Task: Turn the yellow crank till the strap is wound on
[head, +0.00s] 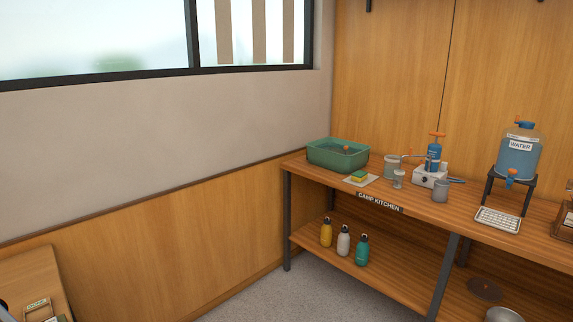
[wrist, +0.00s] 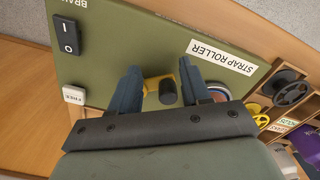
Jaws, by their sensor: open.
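In the wrist view, the yellow crank (wrist: 152,83) with its dark knob (wrist: 167,91) shows between the two blue fingers of my gripper (wrist: 159,70). The gripper is open, with one finger on each side of the knob; I cannot tell whether either touches it. A green panel (wrist: 105,45) behind carries the label "STRAP ROLLER" (wrist: 222,57). A round part with reddish and pale edges shows behind the right finger (wrist: 219,91), mostly hidden. The strap is not clearly visible. My gripper and the crank are not in the head view.
In the wrist view, a black rocker switch (wrist: 67,35) and a white button (wrist: 74,95) are at the panel's left. A wooden rack with a black spool (wrist: 290,88) is at right. The head view shows the camp kitchen bench (head: 400,208) against the far wall.

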